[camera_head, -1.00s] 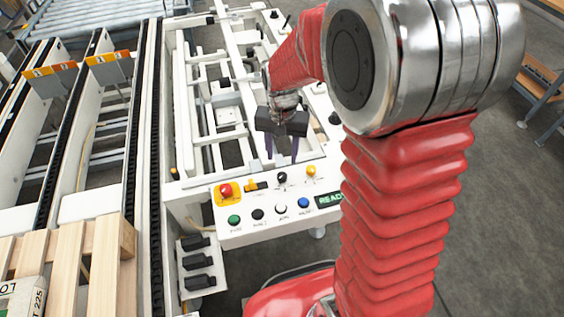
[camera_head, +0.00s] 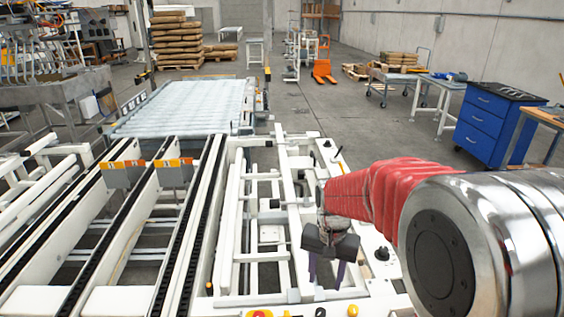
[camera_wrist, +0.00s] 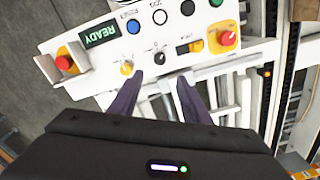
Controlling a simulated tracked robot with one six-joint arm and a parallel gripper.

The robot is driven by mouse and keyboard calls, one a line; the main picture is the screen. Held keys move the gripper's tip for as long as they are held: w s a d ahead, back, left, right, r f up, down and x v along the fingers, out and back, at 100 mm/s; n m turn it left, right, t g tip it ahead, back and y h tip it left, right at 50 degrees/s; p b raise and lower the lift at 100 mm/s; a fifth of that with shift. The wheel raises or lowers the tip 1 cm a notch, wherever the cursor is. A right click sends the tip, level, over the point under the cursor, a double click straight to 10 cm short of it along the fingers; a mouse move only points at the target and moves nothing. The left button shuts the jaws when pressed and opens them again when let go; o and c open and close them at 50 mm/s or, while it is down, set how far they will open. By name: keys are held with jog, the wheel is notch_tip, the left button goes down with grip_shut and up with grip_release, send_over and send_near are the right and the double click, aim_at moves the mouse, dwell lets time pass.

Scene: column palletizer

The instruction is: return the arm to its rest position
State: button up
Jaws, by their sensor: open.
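My gripper (camera_head: 326,272) hangs pointing down from my red-sleeved arm, above the white machine frame and the back of the control panel, in the head view. In the wrist view my gripper (camera_wrist: 155,90) shows its two dark fingers spread apart with nothing between them. The control panel (camera_wrist: 103,57) lies beyond the fingertips there, with a READY display, coloured buttons, knobs and a red stop button on a yellow base (camera_wrist: 227,38). The fingers look apart from the panel, though the exact gap cannot be told.
White machine frame bars (camera_head: 238,235) stand close around my gripper. Black-chained conveyor rails (camera_head: 178,240) run at left, towards a roller conveyor (camera_head: 190,105). A blue drawer cabinet (camera_head: 490,120) stands at right.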

jog(key=s+r+n+t, duration=0.5)
jog(key=s+r, duration=0.8)
jog(key=s, duration=0.5)
jog(key=shift+s+d+r+t, duration=0.15)
jog(key=shift+d+r+t, duration=0.1)
jog(key=shift+r+t, duration=0.05)
